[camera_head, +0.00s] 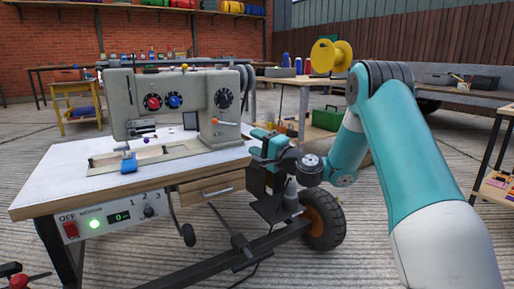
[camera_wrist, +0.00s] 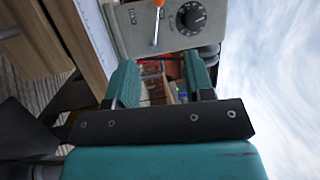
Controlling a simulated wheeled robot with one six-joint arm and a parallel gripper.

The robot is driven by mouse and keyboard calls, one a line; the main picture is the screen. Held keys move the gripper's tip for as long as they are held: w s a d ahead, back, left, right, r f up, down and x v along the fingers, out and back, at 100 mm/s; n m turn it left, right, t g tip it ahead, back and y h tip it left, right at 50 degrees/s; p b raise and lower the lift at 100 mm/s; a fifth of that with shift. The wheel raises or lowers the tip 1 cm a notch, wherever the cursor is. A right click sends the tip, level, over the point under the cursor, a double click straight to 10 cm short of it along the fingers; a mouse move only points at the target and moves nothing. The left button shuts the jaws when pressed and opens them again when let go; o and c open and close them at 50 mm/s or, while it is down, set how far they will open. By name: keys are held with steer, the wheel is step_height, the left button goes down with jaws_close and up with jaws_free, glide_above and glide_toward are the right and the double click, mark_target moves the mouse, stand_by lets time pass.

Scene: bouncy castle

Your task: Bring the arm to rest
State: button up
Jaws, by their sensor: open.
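My gripper (camera_head: 268,146) is at the right edge of the sewing table in the head view, its jaws beside the right end of the sewing machine. In the wrist view my gripper (camera_wrist: 160,85) shows two teal fingers spread apart with nothing between them. My teal and white arm bends down to it from the right. The beige sewing machine (camera_head: 172,92) stands upright on the white-topped table (camera_head: 50,183). It also shows in the wrist view, turned sideways, with its body (camera_wrist: 130,30) and black dial beyond the fingers.
A control box (camera_head: 112,217) with a red switch and a green light hangs under the table front, beside a wooden drawer (camera_head: 210,187). A wheel (camera_head: 324,222) is below my gripper. A yellow stool (camera_head: 77,105) and a green box (camera_head: 326,118) stand behind. Concrete floor is open at the back left.

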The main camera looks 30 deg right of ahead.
stand_by(0.3)
steer(key=s+a+r+n+g+y+p, duration=0.2)
steer(key=s+a+r+n+g+p, duration=0.25)
steer(key=a, duration=0.35)
steer(key=s+a+r+n+g+y+p, duration=0.2)
steer(key=s+a+r+n+g+p, duration=0.25)
steer(key=a, duration=0.35)
steer(key=s+a+r+n+g+y+p, duration=0.2)
steer(key=s+a+r+n+g+p, duration=0.25)
steer(key=a, duration=0.45)
steer(key=s+d+r+n+g+h+p, duration=0.1)
steer(key=s+r+n+g+h+p, duration=0.4)
steer(key=s, duration=0.7)
steer(key=s+r+n+g+h+p, duration=0.15)
steer(key=s+r+n+p, duration=0.35)
steer(key=s, duration=0.7)
step_height(320, 180, up, 36)
steer(key=m+p, duration=0.2)
steer(key=p, duration=3.6)
steer(key=shift+d+f+m+t+h, duration=0.15)
steer(key=shift+d+m+t+h, duration=0.05)
steer(key=shift+m+t+h, duration=0.2)
